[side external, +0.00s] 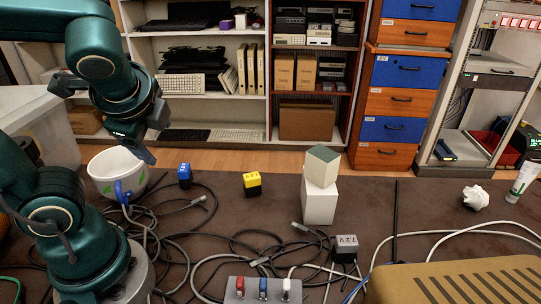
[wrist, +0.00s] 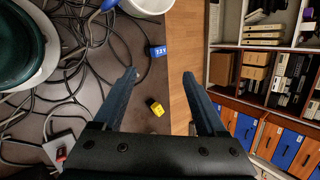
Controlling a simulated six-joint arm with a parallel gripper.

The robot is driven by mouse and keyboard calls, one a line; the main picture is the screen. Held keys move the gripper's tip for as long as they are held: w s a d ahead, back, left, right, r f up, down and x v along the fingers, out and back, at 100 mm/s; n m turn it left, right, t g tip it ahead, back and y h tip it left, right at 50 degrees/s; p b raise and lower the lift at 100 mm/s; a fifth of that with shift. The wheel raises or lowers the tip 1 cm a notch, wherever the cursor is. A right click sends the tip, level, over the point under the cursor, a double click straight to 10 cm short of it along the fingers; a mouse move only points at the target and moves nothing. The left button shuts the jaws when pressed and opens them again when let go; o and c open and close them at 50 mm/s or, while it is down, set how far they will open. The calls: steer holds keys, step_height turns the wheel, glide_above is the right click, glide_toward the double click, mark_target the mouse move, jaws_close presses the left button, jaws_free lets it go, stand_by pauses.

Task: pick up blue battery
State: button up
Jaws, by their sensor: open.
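The blue battery (side external: 184,175) stands on the brown work surface, just right of the white bucket (side external: 117,172). In the wrist view the blue battery (wrist: 157,51) shows a white label and lies beyond my fingertips. My gripper (side external: 147,153) is above the surface, up and left of the blue battery in the side view. A yellow battery (side external: 252,184) stands right of the blue one; in the wrist view the yellow battery (wrist: 155,107) appears between the fingers, far below.
Tangled dark cables (side external: 165,225) spread over the surface. A grey battery (side external: 345,248) stands at front right, near stacked boxes (side external: 320,205). A grey panel with coloured clips (side external: 262,289) lies at the front. Shelves (side external: 205,90) stand behind.

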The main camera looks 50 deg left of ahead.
mark_target(183, 173)
steer(key=w+a+r+m+t+y, duration=0.25)
steer(key=w+a+m+y, duration=0.25)
steer(key=m, duration=0.5)
steer(key=f, duration=1.6)
steer(key=shift+s+a+f, duration=0.1)
steer(key=shift+s+f, duration=0.1)
steer(key=shift+f, duration=0.05)
steer(key=shift+x, duration=2.5)
steer(key=shift+f, duration=0.1)
jaws_close()
